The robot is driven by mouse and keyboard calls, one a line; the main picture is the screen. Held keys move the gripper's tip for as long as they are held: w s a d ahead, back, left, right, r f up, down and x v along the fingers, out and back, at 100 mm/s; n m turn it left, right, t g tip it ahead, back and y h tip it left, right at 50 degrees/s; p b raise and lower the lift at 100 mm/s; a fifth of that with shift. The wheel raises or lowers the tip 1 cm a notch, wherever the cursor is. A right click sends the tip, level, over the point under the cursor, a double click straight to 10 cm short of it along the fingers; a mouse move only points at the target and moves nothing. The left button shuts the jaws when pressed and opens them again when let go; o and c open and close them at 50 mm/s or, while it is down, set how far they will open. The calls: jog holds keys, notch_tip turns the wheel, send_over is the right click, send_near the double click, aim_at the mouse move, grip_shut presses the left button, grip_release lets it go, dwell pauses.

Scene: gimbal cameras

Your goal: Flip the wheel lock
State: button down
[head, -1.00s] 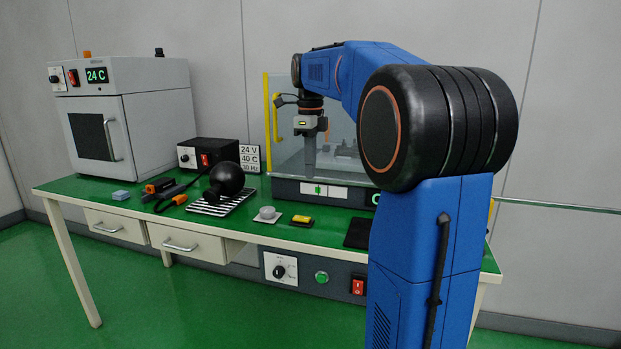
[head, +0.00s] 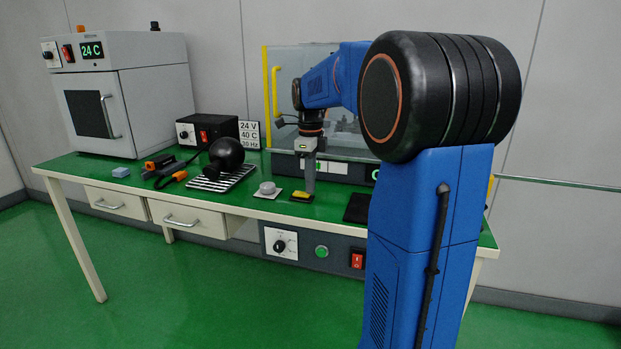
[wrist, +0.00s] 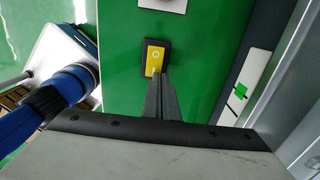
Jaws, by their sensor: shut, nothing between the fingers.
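A small yellow rocker (head: 301,195) in a dark frame lies on the green bench top, near its front edge; it may be the wheel lock, but no label confirms this. In the wrist view the yellow rocker (wrist: 155,55) shows a pale ring mark at its far end. My gripper (head: 309,191) points straight down beside it, on its right in the head view. In the wrist view my shut, empty gripper (wrist: 160,76) has its tips at the rocker's near end, partly covering it. I cannot tell whether they touch.
A grey knob on a white plate (head: 280,194) sits left of the rocker, and a dark pad (head: 355,208) lies to its right. A clear-walled case with a yellow handle (head: 276,93) stands behind. A black ball on a striped plate (head: 245,172) is further left.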

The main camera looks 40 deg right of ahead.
jog(key=shift+f, duration=0.15)
dwell(0.6)
jog(key=shift+w+a+r, duration=0.4)
jog(key=shift+w, duration=0.1)
jog(key=shift+r, duration=0.1)
jog(key=shift+d+r, duration=0.1)
jog(key=shift+r, duration=0.15)
notch_tip(320, 180, up, 13)
jog(key=s+d, duration=0.1)
jog(key=shift+s, duration=0.3)
dwell(0.5)
